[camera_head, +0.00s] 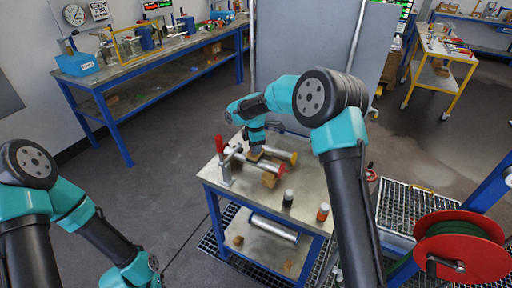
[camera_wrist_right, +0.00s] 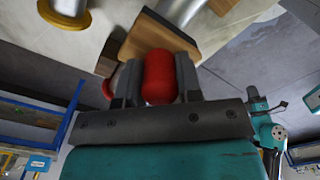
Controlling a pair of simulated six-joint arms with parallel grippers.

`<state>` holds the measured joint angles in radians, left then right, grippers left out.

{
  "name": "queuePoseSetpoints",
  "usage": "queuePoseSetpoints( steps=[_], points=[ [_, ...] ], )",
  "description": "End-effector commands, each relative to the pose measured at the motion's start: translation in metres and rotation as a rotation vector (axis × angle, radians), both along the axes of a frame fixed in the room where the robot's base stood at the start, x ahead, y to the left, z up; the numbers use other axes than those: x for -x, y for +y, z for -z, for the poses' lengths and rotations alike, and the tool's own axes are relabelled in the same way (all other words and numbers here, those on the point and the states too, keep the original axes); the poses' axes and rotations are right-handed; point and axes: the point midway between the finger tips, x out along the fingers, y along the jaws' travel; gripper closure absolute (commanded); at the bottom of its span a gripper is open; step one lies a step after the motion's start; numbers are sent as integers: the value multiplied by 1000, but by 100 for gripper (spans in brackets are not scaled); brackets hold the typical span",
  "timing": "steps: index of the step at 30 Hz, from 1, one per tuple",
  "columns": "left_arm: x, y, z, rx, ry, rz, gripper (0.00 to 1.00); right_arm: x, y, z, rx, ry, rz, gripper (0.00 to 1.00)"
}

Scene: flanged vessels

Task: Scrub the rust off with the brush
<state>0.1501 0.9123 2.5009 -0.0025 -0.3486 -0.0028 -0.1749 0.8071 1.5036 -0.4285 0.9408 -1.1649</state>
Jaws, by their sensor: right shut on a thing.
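My right gripper (camera_wrist_right: 160,75) is shut on the red grip of what looks like the brush (camera_wrist_right: 159,78). In the head view my right gripper (camera_head: 256,147) is low over the metal workbench, at the shiny flanged vessels. One vessel (camera_head: 258,163) has a red end, and another (camera_head: 279,151) behind it has a yellow end. I cannot make out rust or whether the brush touches metal. My left arm is at the lower left; its gripper is out of frame.
A red-handled clamp (camera_head: 219,145) stands at the workbench's left side. A dark bottle (camera_head: 288,199) and an orange one (camera_head: 323,212) stand near the front edge. A wooden block (camera_head: 269,180) sits by the red end. A red hose reel (camera_head: 460,246) is at the right.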

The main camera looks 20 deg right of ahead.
Motion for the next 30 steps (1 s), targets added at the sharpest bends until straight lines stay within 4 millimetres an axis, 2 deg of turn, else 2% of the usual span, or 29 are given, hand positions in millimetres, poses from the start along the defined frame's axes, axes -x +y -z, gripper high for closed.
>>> queuePoseSetpoints(
  steps=[14,30],
  points=[
    [0,0,0,0,0,0,100,-17,18,-2,1,-1,-1,86],
    [0,0,0,0,0,0,100,-13,13,-2,0,-1,1,86]
  ],
)
